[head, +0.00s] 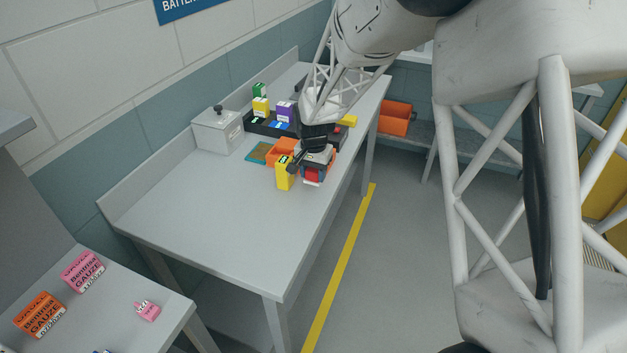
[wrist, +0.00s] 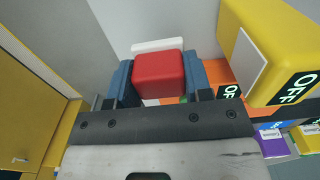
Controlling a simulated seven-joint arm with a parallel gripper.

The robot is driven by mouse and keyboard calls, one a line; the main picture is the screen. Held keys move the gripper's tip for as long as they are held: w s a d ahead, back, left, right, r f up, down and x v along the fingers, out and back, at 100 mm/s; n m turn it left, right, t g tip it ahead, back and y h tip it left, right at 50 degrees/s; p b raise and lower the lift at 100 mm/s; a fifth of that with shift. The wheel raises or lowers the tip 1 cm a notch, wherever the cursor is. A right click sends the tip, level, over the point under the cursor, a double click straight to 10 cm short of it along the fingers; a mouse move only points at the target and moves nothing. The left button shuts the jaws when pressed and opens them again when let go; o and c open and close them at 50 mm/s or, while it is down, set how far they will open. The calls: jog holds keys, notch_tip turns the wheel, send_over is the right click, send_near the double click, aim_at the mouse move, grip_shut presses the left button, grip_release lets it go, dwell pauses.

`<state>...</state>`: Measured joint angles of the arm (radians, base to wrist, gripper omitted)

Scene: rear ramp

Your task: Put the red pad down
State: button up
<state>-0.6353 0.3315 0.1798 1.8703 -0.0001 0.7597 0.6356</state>
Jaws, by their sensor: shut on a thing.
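The red pad (wrist: 158,72) is between the two blue fingers of my gripper (wrist: 160,85) in the wrist view. My gripper is shut on it. A white strip (wrist: 158,45) shows just beyond the pad; I cannot tell whether it is part of it. In the head view, my gripper (head: 313,174) is at the right edge of the grey bench (head: 200,210), with the red pad (head: 311,175) low between its fingers. I cannot tell whether the pad touches the bench.
A yellow box (head: 284,174) stands close left of my gripper. The bench's near half is clear.

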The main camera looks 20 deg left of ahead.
aim_at(313, 180)
jog(key=shift+f, duration=1.5)
jog(key=shift+f, duration=0.1)
jog(key=o, duration=1)
jog(key=shift+o, duration=0.2)
notch_tip(313, 180, up, 12)
jog(key=shift+r, duration=0.15)
jog(key=shift+d, duration=0.1)
